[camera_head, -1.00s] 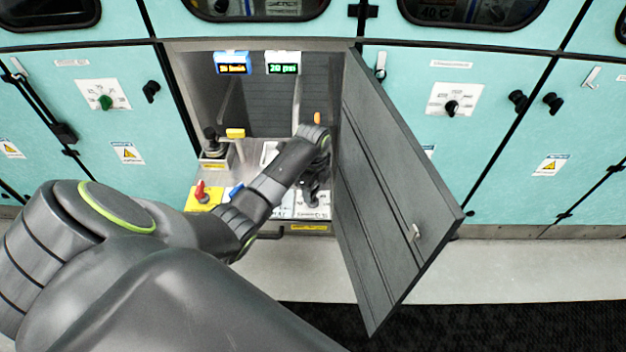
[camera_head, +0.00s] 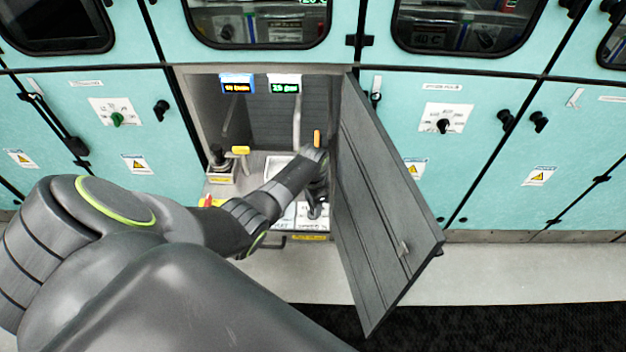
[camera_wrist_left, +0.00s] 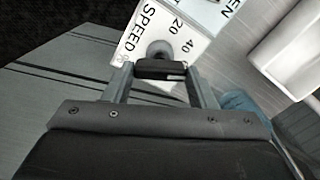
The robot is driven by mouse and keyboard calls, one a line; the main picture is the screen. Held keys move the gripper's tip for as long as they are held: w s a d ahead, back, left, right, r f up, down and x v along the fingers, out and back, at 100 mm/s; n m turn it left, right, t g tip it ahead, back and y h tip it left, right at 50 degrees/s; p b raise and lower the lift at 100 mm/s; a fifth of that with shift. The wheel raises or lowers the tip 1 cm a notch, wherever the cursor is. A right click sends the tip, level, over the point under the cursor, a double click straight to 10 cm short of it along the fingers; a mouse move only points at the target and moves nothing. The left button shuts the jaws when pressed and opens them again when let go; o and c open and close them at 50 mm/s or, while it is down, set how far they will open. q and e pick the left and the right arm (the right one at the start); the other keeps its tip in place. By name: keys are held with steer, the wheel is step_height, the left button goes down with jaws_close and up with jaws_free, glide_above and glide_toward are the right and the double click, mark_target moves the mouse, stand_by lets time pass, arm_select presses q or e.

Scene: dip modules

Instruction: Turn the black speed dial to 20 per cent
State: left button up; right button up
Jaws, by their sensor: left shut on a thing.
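The black speed dial (camera_wrist_left: 158,52) shows in the left wrist view on a white plate (camera_wrist_left: 182,22) printed SPEED, with 20 and 40 marks. My left gripper (camera_wrist_left: 160,72) is shut on the dial, one finger on each side of it. The dial's pointer and exact setting are hard to read, as the gripper covers part of it. In the head view my left gripper (camera_head: 315,210) reaches down into the open cabinet bay, and the dial there cannot be told from the gripper. My right gripper is not in view.
A grey door (camera_head: 385,210) stands open just right of my left arm. A blue-framed display (camera_head: 237,87) and a white-framed green display (camera_head: 284,87) hang at the top of the bay. A black-knobbed lever (camera_head: 218,158) and a yellow part (camera_head: 240,150) stand left of the arm.

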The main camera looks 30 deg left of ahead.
arm_select(q)
steer(key=n+p, duration=0.2)
steer(key=n, duration=0.4)
steer(key=shift+r, duration=0.1)
steer(key=n+p, duration=0.1)
steer(key=n, duration=0.5)
steer(key=shift+p, duration=0.35)
steer(key=shift+n, duration=0.4)
steer(key=o, duration=1)
steer(key=shift+r+p, duration=0.35)
steer(key=shift+r, duration=0.2)
step_height(320, 180, up, 7)
steer(key=shift+r+p, duration=0.1)
steer(key=shift+p, duration=0.9)
step_height(320, 180, up, 9)
